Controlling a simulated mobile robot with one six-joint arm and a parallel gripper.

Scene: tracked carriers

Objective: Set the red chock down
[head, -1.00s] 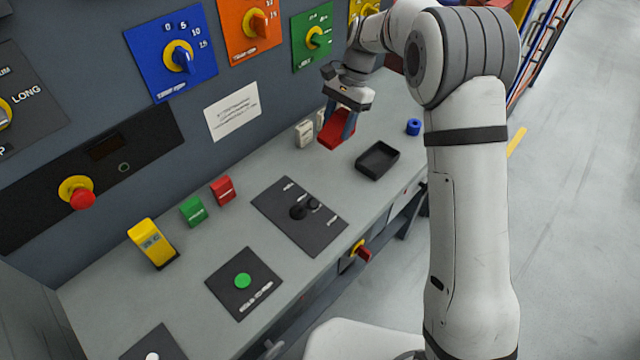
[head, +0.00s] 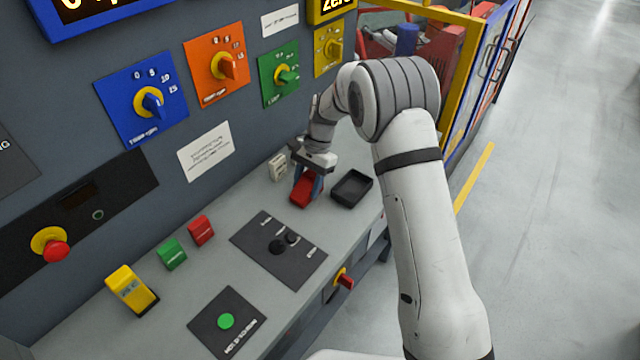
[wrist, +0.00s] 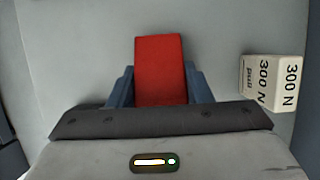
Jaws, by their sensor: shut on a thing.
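The red chock (head: 302,191) is between the blue-grey fingers of my gripper (head: 308,186), low over the grey bench top (head: 205,270). In the wrist view the red chock (wrist: 160,70) stands out between the two fingers of my gripper (wrist: 160,88), with a finger against each side. I cannot tell whether its underside touches the bench.
A black open tray (head: 369,190) lies just right of the chock. A white block marked 300 N (head: 277,167) stands to its left, also in the wrist view (wrist: 272,82). A dark plate with black knobs (head: 262,262) lies nearer. Red (head: 201,230) and green (head: 171,253) blocks stand further left.

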